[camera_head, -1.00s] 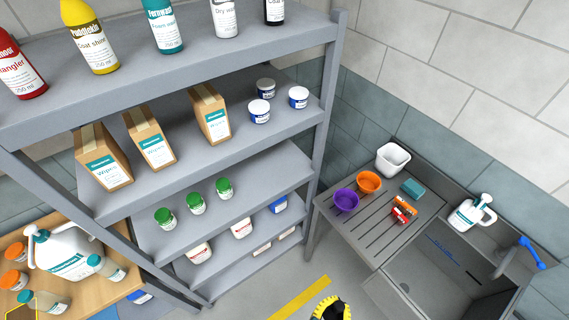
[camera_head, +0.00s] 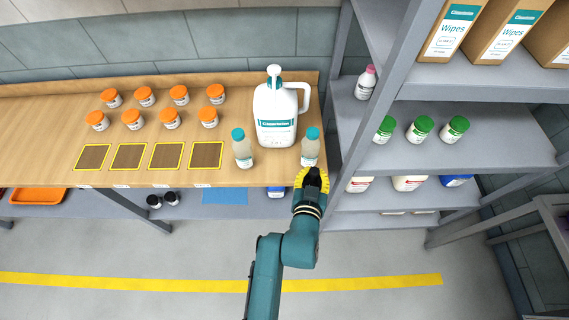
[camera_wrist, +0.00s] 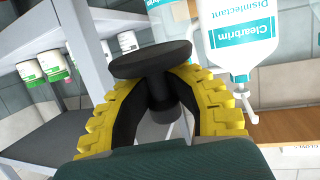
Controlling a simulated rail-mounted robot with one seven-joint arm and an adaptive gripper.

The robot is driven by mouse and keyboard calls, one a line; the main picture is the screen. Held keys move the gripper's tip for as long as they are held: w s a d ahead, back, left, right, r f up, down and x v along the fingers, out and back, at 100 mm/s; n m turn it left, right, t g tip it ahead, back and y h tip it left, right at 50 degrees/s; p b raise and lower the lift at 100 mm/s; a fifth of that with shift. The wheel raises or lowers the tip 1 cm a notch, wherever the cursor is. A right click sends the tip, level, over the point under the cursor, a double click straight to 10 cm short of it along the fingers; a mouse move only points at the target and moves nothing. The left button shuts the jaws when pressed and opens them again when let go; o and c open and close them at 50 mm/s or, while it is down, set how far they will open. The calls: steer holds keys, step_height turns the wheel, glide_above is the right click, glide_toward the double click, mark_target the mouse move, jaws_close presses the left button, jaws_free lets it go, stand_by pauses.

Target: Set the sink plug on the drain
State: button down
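The sink plug shows in the wrist view as a black disc (camera_wrist: 150,60) with a dark stem below it. My gripper (camera_wrist: 156,82), with yellow ribbed fingers, is closed around the stem; the disc sits at the fingertips. In the head view my gripper (camera_head: 311,180) is at the front right of the wooden bench, close to a small teal-capped bottle (camera_head: 310,148). The plug is hard to tell from the dark gripper there. The sink's drain is in neither current view.
A large white jug (camera_head: 275,115) and another teal-capped bottle (camera_head: 243,150) stand on the wooden bench (camera_head: 50,150). Several orange-lidded jars stand at left. A grey shelf rack (camera_head: 470,95) with boxes and green-lidded jars rises right of my gripper. The floor in front is clear.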

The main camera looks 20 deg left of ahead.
steer(key=w+a+f+n+y+b, duration=0.1)
steer(key=w+f+b, duration=0.1)
steer(key=b, duration=0.1)
steer(key=w+a+f+y+b, duration=0.1)
steer(key=w+a+b, duration=0.1)
steer(key=b, duration=0.1)
steer(key=shift+w+a+f+n+b, duration=0.1)
steer(key=shift+a+f+n+b, duration=0.1)
steer(key=shift+f+n+b, duration=0.15)
steer(key=r+n+y+b, duration=0.1)
steer(key=n+y+b, duration=0.25)
steer(key=b, duration=0.25)
glide_above(287, 170)
steer(key=g, duration=0.1)
steer(key=shift+m+y, duration=0.25)
steer(key=shift+m, duration=0.05)
step_height(287, 170, down, 10)
steer(key=b, duration=0.3)
steer(key=shift+a+r, duration=0.1)
steer(key=shift+r, duration=0.1)
steer(key=c, duration=1.2)
jaws_free()
steer(key=shift+o, duration=0.2)
